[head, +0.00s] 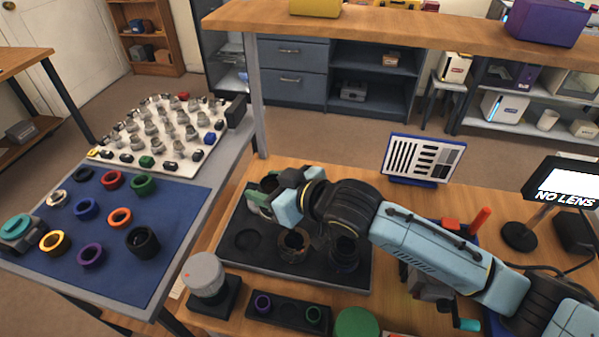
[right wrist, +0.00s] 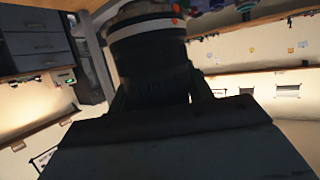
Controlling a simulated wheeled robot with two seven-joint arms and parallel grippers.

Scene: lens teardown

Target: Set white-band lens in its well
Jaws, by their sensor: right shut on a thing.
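My right gripper (head: 272,196) is over the back left part of the dark lens tray (head: 225,262). It is shut on a dark lens, which shows in the right wrist view as a black barrel (right wrist: 148,70) with a pale band and a red dot near its far end. In the head view the gripper mostly hides this lens. An empty round well (head: 247,240) shows at the tray's left. Two other wells hold a brownish lens piece (head: 293,243) and a dark lens (head: 343,256). Whether the held lens touches the tray cannot be told. My left gripper is not in view.
A grey-capped jar (head: 206,272) and a small dark holder with rings (head: 290,314) stand in front of the tray. A test chart (head: 424,158) and a "NO LENS" screen (head: 565,185) stand to the right. A blue mat (head: 120,225) with coloured rings lies left.

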